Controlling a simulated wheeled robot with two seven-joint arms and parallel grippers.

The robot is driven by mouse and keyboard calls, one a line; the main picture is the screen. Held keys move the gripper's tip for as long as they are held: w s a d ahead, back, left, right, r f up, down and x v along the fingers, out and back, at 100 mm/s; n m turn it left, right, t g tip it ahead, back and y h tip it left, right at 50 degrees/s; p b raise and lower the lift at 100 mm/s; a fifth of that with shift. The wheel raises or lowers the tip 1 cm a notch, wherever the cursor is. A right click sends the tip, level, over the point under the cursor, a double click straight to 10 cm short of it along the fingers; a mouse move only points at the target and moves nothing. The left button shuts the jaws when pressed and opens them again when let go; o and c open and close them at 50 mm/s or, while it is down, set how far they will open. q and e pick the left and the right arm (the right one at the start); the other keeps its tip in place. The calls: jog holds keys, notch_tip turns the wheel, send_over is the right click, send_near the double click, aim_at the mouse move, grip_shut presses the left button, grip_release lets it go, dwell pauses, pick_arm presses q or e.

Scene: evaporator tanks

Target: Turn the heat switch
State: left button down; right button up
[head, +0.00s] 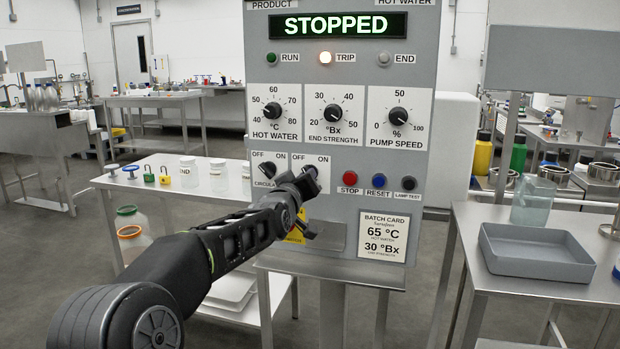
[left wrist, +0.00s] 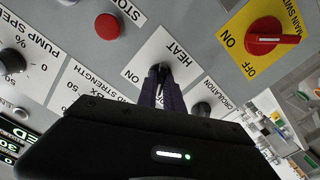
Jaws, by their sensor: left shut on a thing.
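The heat switch (left wrist: 158,69) is a dark knob on a white plate marked HEAT and ON in the left wrist view. My left gripper (left wrist: 165,92) has its fingers closed around this knob. The fingers cover part of the plate and most of the knob, so its exact pointing is hard to tell. In the head view my left gripper (head: 307,182) is at the panel, in front of the right-hand OFF/ON plate (head: 311,161), and hides much of it. My right gripper is in neither view.
The circulation switch (left wrist: 201,109) is close beside my fingers. The red main switch (left wrist: 268,36) and red stop button (left wrist: 108,26) are near. The display (head: 338,25) reads STOPPED and the trip lamp (head: 326,57) is lit. A grey tray (head: 530,265) sits on the right table.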

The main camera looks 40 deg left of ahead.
pick_arm(q)
jog(key=shift+n+b, duration=0.5)
jog(key=shift+n, duration=0.3)
jog(key=shift+n+b, duration=0.55)
jog(key=shift+n, duration=0.05)
jog(key=c, duration=1.4)
grip_release()
